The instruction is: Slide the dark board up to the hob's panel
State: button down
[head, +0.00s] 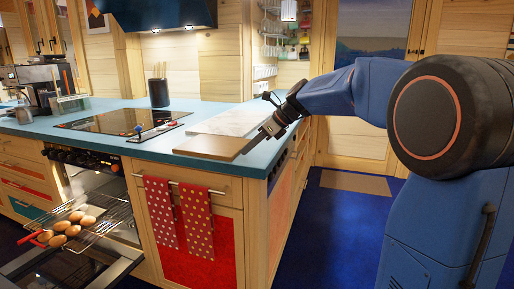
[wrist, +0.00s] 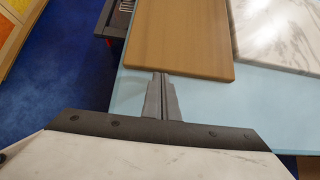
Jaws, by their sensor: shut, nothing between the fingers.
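The board (head: 212,146) is a flat mid-brown wooden slab lying on the blue counter near its front edge. In the wrist view the board (wrist: 182,35) lies just ahead of my fingers. My gripper (head: 262,134) is shut and empty, low over the counter at the board's right end. In the wrist view the closed fingertips (wrist: 161,75) meet the board's near edge; I cannot tell whether they touch it. The hob (head: 120,121) is a black glass plate to the left. Its panel (head: 157,131), with small knobs, is on its right side, apart from the board by bare counter.
A white marble slab (head: 228,121) lies right behind the board; it also shows in the wrist view (wrist: 277,32). A utensil pot (head: 159,93) stands behind the hob. Spotted towels (head: 196,219) hang below the counter. The oven is open, its rack (head: 92,215) holding several eggs.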

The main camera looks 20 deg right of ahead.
aim_at(199, 146)
jog(key=shift+w+a, duration=0.1)
jog(key=shift+a, duration=0.1)
jog(key=w+a, duration=0.3)
jog(key=a, duration=0.1)
jog(key=w+a, duration=0.4)
jog(key=a, duration=0.1)
jog(key=w+a, duration=0.3)
jog(key=a, duration=0.2)
jog(key=shift+w+a, duration=0.25)
jog(key=shift+f, duration=0.1)
